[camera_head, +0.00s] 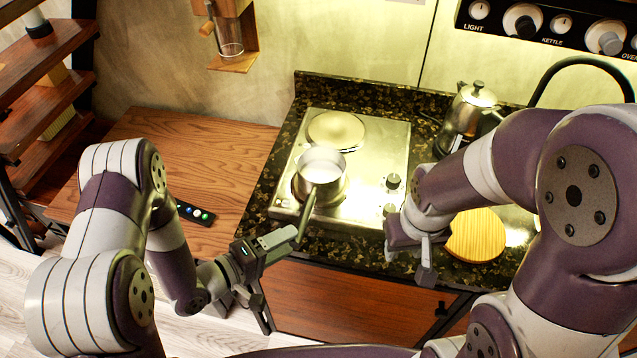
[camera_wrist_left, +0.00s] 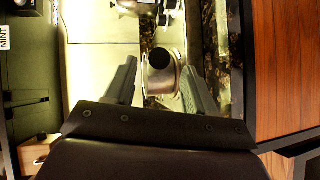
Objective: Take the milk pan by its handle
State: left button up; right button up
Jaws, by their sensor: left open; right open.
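The milk pan (camera_head: 321,188) is a small silver pot standing upright on the front burner of the steel hob. Its handle (camera_head: 307,211) points toward me, down and slightly left. My left gripper (camera_head: 281,281) is open in front of the hob, its upper finger close to the handle's end in the head view; I cannot tell if they touch. In the left wrist view the pan (camera_wrist_left: 162,82) shows between the two open fingers, with a dark round shape before it, perhaps the handle's end. My right gripper (camera_head: 409,262) is open and empty at the counter's front edge.
The hob (camera_head: 378,150) has an empty rear burner (camera_head: 336,130) and front-right knobs. A metal pot (camera_head: 468,112) stands right of it. A round wooden board (camera_head: 477,236) lies beside my right gripper. A lower wooden surface (camera_head: 200,150) at left holds a button strip (camera_head: 195,213).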

aim_at(299, 226)
pick_arm(q)
jog(key=p+x, duration=0.1)
jog(key=x, duration=0.1)
jog(key=w+x, duration=0.1)
jog(key=x, duration=0.2)
jog(key=shift+a+r+p, duration=0.2)
jog(key=shift+p, duration=0.2)
jog(key=shift+d, duration=0.15)
jog(key=shift+c, duration=1.3)
grip_shut()
jog(key=shift+r, duration=0.1)
